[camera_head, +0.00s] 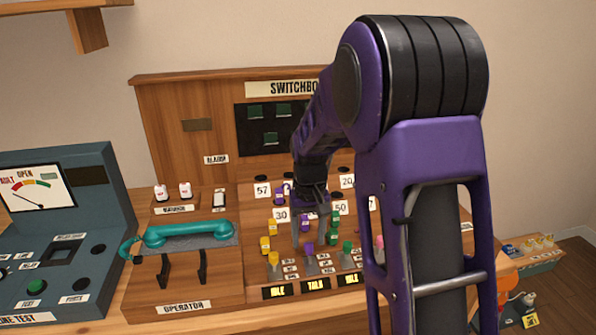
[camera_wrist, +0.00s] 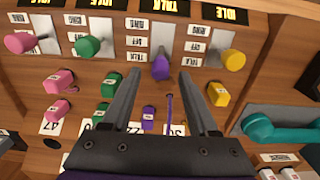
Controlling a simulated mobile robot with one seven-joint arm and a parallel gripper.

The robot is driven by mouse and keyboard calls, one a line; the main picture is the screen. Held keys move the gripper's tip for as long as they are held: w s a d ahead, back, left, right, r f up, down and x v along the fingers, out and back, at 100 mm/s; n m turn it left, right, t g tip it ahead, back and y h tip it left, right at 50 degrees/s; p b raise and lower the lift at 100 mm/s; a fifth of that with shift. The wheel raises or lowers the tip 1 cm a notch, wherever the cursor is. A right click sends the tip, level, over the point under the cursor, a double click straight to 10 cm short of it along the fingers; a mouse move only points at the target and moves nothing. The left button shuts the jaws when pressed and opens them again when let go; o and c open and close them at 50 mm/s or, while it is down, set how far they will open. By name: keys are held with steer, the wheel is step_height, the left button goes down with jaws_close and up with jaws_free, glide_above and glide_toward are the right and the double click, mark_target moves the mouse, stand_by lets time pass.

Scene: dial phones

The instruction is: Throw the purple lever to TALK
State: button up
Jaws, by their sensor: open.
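The purple lever (camera_head: 309,249) stands in the row of coloured levers at the front of the switchboard. It also shows in the wrist view (camera_wrist: 160,67), between my fingertips and a little beyond them. The display behind it in the wrist view (camera_wrist: 170,8) reads TALK. My gripper (camera_wrist: 160,78) is open, one finger on each side of the lever's line, with clear gaps and no visible contact. In the head view my gripper (camera_head: 311,240) hangs just above the levers, and my arm hides part of the board.
A yellow lever (camera_wrist: 233,60) and a green lever (camera_wrist: 88,45) flank the purple one; a pink lever (camera_wrist: 20,42) stands farther left. Their visible displays read IDLE. Purple, green, pink and yellow plugs stand close around my fingers. A teal handset (camera_head: 188,232) lies left.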

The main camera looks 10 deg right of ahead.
mark_target(308, 243)
steer(key=shift+r+p, duration=1.5)
steer(key=shift+r, duration=0.75)
